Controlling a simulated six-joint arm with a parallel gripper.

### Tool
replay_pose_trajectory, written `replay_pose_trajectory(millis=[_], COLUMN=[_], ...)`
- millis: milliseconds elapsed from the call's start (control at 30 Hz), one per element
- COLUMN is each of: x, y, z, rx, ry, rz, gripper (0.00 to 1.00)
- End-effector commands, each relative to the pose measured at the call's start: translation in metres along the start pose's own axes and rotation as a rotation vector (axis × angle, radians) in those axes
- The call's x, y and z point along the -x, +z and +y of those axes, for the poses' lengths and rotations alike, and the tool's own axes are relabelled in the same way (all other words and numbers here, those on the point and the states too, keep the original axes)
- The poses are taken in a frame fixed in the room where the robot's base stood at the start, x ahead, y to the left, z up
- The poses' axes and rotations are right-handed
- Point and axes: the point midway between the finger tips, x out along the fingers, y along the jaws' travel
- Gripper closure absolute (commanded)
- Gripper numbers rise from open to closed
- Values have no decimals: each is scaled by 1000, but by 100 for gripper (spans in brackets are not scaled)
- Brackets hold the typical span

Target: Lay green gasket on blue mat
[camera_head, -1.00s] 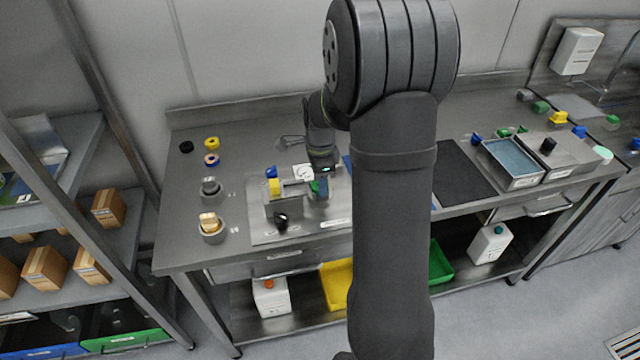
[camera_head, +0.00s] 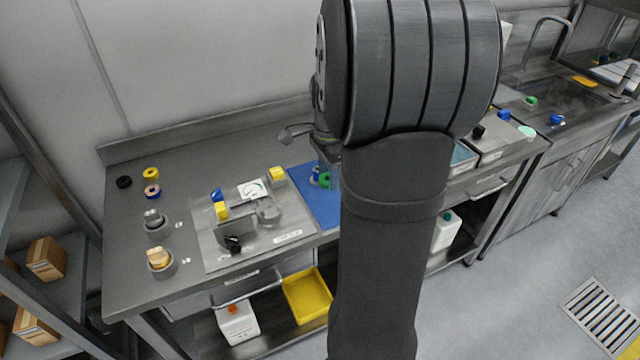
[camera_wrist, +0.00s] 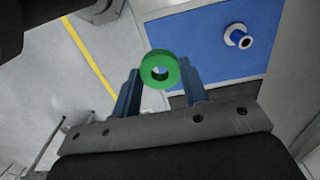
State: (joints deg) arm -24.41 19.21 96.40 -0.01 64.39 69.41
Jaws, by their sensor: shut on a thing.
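The green gasket (camera_wrist: 160,70) is a thick ring with a round hole. My gripper (camera_wrist: 161,80) is shut on it, holding it between the blue fingertips in the wrist view. The blue mat (camera_wrist: 193,58) lies below, up and right of the gasket in that view. In the head view the gasket (camera_head: 325,181) shows small in front of the mat (camera_head: 324,212), and my arm hides the mat's right part. The gasket looks raised above the mat, but its exact height is unclear.
Left of the mat is a metal plate (camera_head: 222,259) with a dial card (camera_head: 252,189), yellow blocks and a black knob.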

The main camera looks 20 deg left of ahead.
Motion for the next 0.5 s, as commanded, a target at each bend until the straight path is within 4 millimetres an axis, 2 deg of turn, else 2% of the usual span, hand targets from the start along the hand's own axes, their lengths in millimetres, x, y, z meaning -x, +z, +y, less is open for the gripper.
replay_pose_trajectory(millis=[33, 233, 400, 500], x=[-4, -15, -21, -24], y=[-17, -71, -98, -104], z=[6, 28, 43, 45], rx=[-9, -8, -4, -1], ry=[2, 2, 3, 2], rz=[-1, 0, -1, -1], gripper=[82, 82, 82, 82])
